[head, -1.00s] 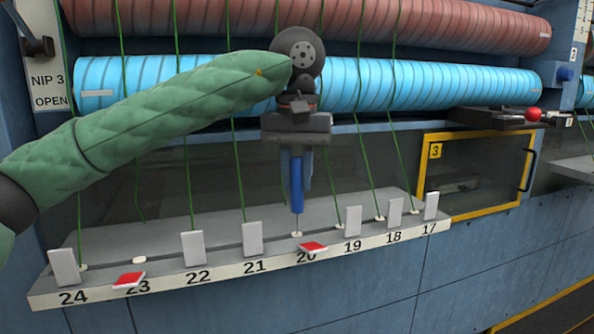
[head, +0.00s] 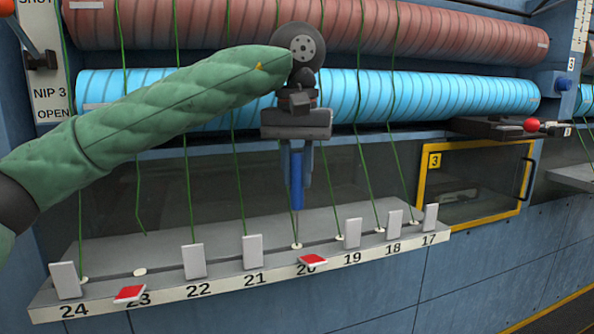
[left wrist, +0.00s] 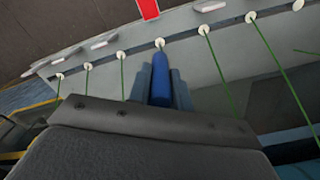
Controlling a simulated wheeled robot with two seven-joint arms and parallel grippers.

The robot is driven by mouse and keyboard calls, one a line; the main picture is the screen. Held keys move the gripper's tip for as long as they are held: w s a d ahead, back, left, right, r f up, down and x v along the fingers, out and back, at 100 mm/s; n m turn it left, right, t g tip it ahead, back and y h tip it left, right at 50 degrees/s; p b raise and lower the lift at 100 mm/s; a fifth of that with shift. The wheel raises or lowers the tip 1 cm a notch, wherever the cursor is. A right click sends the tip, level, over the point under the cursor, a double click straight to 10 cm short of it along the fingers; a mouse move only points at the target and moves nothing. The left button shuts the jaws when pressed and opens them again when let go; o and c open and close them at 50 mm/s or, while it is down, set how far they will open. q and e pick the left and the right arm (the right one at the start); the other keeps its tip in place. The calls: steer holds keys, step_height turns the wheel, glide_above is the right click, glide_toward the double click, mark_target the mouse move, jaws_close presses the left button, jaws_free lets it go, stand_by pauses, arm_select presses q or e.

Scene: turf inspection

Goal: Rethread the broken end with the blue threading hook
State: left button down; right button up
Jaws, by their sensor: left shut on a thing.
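My left gripper (head: 298,165) is shut on the blue threading hook (head: 297,188), which points down above the pale eyelet (head: 296,246) at position 20. The hook also shows in the left wrist view (left wrist: 161,80), in line with that eyelet (left wrist: 159,43). A thin line runs between the blue handle and the eyelet; I cannot tell whether it is hook shank or yarn. The yarn (head: 277,18) above position 20 disappears behind my gripper. At position 23 a green yarn (head: 138,190) hangs loose, its end above and apart from the eyelet (head: 139,272). My right gripper is not in view.
Red tabs lie at positions 20 (head: 312,260) and 23 (head: 130,293). Grey upright plates (head: 252,252) stand along the ledge (head: 330,222). Taut green yarns run close on both sides of my gripper. Blue (head: 440,92) and brown (head: 450,25) rollers lie behind.

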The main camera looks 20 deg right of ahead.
mark_target(297, 153)
arm_select(q)
steer(key=shift+r+p, duration=0.85)
steer(key=shift+r, duration=1.45)
